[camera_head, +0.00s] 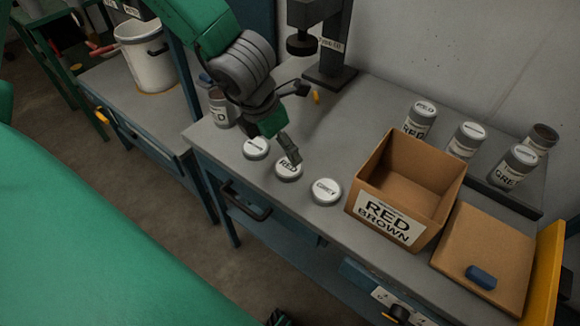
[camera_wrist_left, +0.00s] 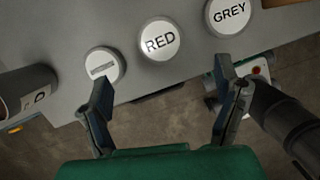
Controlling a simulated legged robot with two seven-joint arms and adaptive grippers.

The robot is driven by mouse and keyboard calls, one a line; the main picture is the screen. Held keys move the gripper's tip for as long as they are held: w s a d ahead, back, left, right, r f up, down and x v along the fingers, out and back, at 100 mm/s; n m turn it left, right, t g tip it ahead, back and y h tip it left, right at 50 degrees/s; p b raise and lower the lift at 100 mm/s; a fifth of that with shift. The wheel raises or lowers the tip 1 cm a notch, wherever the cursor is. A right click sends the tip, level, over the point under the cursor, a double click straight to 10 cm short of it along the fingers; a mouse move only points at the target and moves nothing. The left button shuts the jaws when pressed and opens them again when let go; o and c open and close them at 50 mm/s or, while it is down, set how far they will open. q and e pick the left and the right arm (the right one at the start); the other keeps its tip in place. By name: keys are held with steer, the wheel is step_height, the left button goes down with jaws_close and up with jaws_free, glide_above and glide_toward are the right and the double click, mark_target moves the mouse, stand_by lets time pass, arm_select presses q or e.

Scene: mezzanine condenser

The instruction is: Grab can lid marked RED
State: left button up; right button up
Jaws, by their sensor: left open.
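The can lid marked RED (camera_head: 288,171) lies flat on the grey bench, a white disc in a row of three. It also shows in the left wrist view (camera_wrist_left: 159,39). The lid marked GREY (camera_head: 326,191) is to its right. A third lid (camera_head: 256,148) is on its left, its label unclear. My left gripper (camera_head: 293,120) is open and empty, with one finger overlapping the RED lid's upper edge in the head view. In the left wrist view the RED lid lies beyond the open fingers. A dark part at the bottom edge may be my right gripper (camera_head: 279,318); its jaws are unclear.
An open cardboard box (camera_head: 434,219) labelled RED BROWN stands right of the lids. Several labelled cans stand behind it, and one can (camera_head: 220,108) stands left of my gripper. A dark stand (camera_head: 331,78) is at the back. A blue block (camera_head: 481,277) lies on a brown board (camera_head: 485,246).

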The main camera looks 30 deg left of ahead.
mark_target(286, 166)
arm_select(q)
steer(key=x, duration=0.2)
steer(key=d+x, duration=0.1)
steer(key=x, duration=0.1)
steer(key=shift+b, duration=0.4)
steer(key=f, duration=0.1)
steer(key=a+f, duration=0.1)
steer(key=f, duration=0.1)
steer(key=w+f+b, duration=0.1)
steer(key=f, duration=0.1)
steer(key=shift+w+a, duration=0.1)
steer(key=shift+a, duration=0.1)
steer(key=shift+w+d+f, duration=0.15)
steer(key=shift+f, duration=0.1)
steer(key=shift+d+r, duration=0.15)
steer(key=shift+d, duration=0.4)
steer(key=c, duration=1.2)
steer(key=shift+o, duration=0.2)
steer(key=shift+a, duration=0.5)
arm_select(e)
steer(key=shift+f, duration=1.25)
